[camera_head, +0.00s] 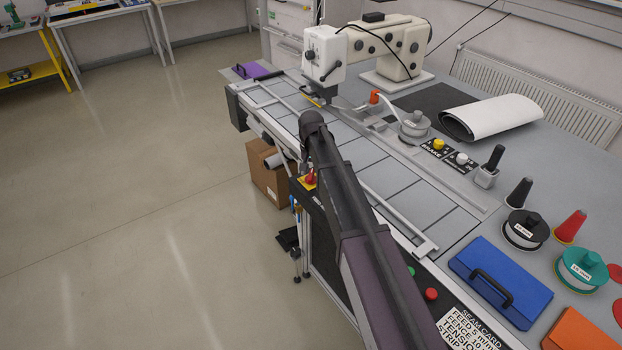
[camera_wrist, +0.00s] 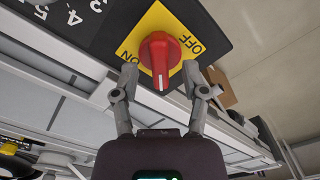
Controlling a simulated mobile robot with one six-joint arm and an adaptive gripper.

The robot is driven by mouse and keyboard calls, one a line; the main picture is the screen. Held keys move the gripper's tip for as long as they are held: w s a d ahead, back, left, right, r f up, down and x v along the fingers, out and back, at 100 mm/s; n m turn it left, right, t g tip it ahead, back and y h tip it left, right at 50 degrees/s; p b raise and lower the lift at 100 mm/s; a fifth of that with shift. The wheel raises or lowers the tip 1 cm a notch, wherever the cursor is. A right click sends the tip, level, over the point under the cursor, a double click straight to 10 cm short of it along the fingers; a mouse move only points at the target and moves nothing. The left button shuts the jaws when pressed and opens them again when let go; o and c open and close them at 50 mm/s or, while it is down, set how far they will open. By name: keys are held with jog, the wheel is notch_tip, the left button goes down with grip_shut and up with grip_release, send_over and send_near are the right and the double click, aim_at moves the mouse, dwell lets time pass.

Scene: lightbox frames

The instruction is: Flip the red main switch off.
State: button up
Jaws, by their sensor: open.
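The red main switch (camera_wrist: 159,60) is a red rotary knob on a yellow plate (camera_wrist: 183,24) marked ON and OFF, in the upper middle of the wrist view. In that view ON is at the left of the knob and OFF at the upper right. My gripper (camera_wrist: 160,82) is open, with one finger on each side of the knob's lower part. I cannot tell whether the fingers touch it. In the head view the switch (camera_head: 310,178) shows small on the table's front side, beside my arm, and my gripper is hidden there.
A sewing machine (camera_head: 388,48) stands at the back of the work table. A blue case (camera_head: 500,282) and several spools stand at the right. Red and green buttons (camera_head: 431,294) sit on the front panel. A cardboard box (camera_head: 268,178) stands under the table. The floor at left is clear.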

jog(key=shift+f+b, duration=0.4)
jog(key=shift+f, duration=0.2)
grip_shut()
